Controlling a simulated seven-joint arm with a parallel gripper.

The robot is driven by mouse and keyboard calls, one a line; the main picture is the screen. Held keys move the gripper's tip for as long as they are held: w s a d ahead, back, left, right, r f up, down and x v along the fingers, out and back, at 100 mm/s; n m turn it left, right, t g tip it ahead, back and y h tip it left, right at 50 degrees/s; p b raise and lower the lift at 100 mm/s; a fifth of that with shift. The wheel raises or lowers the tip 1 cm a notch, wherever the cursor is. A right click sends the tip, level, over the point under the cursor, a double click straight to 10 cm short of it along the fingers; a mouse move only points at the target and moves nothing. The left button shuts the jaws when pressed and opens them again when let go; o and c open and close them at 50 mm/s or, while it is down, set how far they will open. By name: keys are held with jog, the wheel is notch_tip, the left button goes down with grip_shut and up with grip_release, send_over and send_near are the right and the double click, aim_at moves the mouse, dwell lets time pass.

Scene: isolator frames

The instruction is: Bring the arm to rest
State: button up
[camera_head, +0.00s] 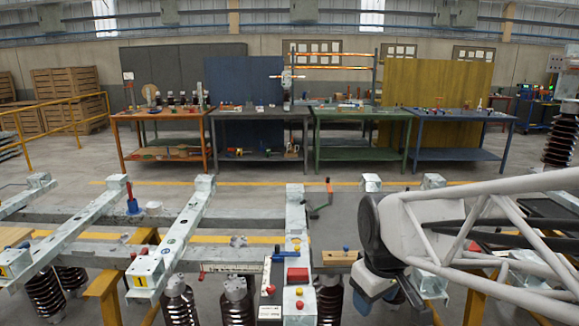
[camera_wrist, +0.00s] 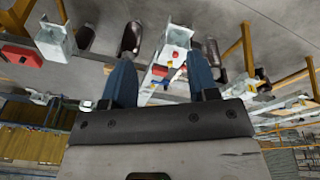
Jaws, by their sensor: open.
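My arm (camera_head: 470,235) reaches in from the right in the head view, over the right part of the frame. My gripper (camera_head: 388,300) hangs below its dark wrist, pointing down. In the wrist view my gripper (camera_wrist: 161,55) shows two blue fingers set wide apart. The gap between them is empty, with the frame's beam seen beyond it. The gripper is open and holds nothing. In the head view it is to the right of the beam (camera_head: 297,235) that carries a red block (camera_head: 297,275); whether it touches anything below is hard to tell.
Grey steel frame beams (camera_head: 175,235) with dark ribbed insulators (camera_head: 178,303) fill the foreground. A crank handle (camera_head: 322,200) stands up beside the central beam. Workbenches (camera_head: 260,113) line the back, with clear floor (camera_head: 350,172) in front. A yellow railing (camera_head: 60,125) is at left.

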jog(key=s+d+r+m, duration=0.1)
jog(key=s+d+m, duration=0.1)
jog(key=s+m, duration=0.4)
jog(key=s, duration=0.5)
jog(key=shift+d+r+t, duration=0.15)
jog(key=shift+d+t, duration=0.25)
dwell(0.5)
